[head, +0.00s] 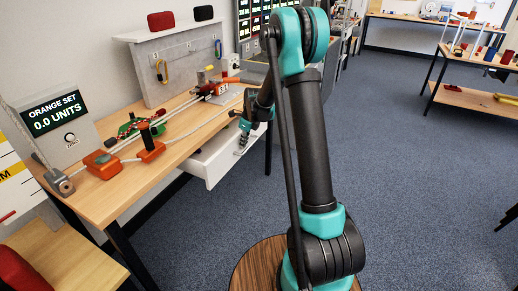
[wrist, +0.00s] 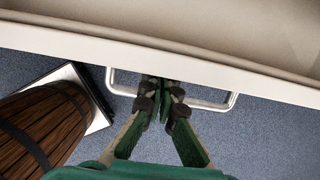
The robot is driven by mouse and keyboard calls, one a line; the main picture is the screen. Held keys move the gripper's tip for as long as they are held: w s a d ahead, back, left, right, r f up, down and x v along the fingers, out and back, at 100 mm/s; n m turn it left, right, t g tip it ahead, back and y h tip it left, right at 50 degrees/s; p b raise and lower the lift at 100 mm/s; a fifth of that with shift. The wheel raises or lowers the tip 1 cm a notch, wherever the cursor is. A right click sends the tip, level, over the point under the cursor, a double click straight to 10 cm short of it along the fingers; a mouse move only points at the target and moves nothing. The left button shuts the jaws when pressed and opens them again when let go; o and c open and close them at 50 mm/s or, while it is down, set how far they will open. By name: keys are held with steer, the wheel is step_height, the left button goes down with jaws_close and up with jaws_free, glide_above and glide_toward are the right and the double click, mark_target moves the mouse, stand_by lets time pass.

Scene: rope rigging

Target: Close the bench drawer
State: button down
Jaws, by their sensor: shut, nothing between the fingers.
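The white bench drawer (head: 208,172) stands pulled out under the wooden workbench (head: 185,143) in the head view. In the wrist view its pale front (wrist: 225,77) crosses the top of the picture, with the open inside beyond it. A white bar handle (wrist: 120,89) sticks out from the front. My gripper (wrist: 160,100) is shut, with its fingertips at the middle of the handle, hiding part of the bar. I cannot tell whether they touch it. In the head view my gripper (head: 241,148) points down at the drawer front.
On the bench are orange blocks (head: 103,164) with rope and rods, and a display box (head: 58,125) reading 0.0 units. A dark bench leg (head: 130,255) stands at the left front. Blue carpet (head: 420,190) is clear to the right.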

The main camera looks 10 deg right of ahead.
steer(key=w+a, duration=0.3)
steer(key=a, duration=0.2)
steer(key=w+a, duration=0.2)
steer(key=shift+w+a, duration=0.35)
steer(key=shift+a, duration=0.15)
steer(key=shift+w+r, duration=0.1)
